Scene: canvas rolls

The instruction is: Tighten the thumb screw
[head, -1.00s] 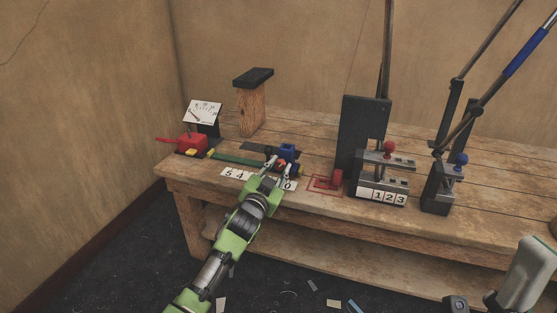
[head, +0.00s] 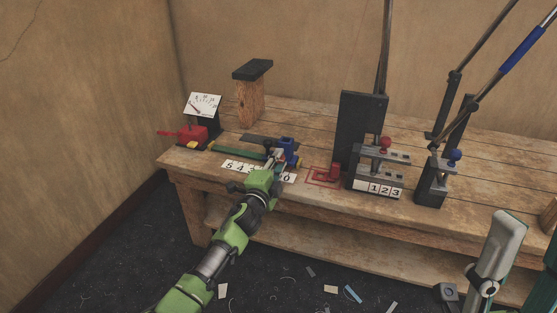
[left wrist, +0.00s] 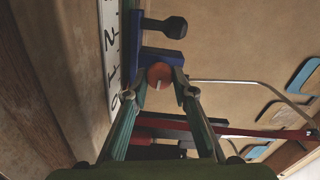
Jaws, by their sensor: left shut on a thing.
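A blue clamp block (head: 286,147) stands at the front of the workbench, behind a number strip (head: 236,166). In the left wrist view the blue block (left wrist: 150,58) carries a round orange-red knob with a pale line across it, likely the thumb screw (left wrist: 158,76). A black knob (left wrist: 174,27) sticks out beyond the block. My left gripper (head: 275,156) reaches the block from the front. In the left wrist view its fingers (left wrist: 160,88) are closed on both sides of the orange-red knob.
A dial gauge (head: 203,105) and a red block (head: 192,135) stand left of the clamp. A wooden post (head: 250,100) is behind.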

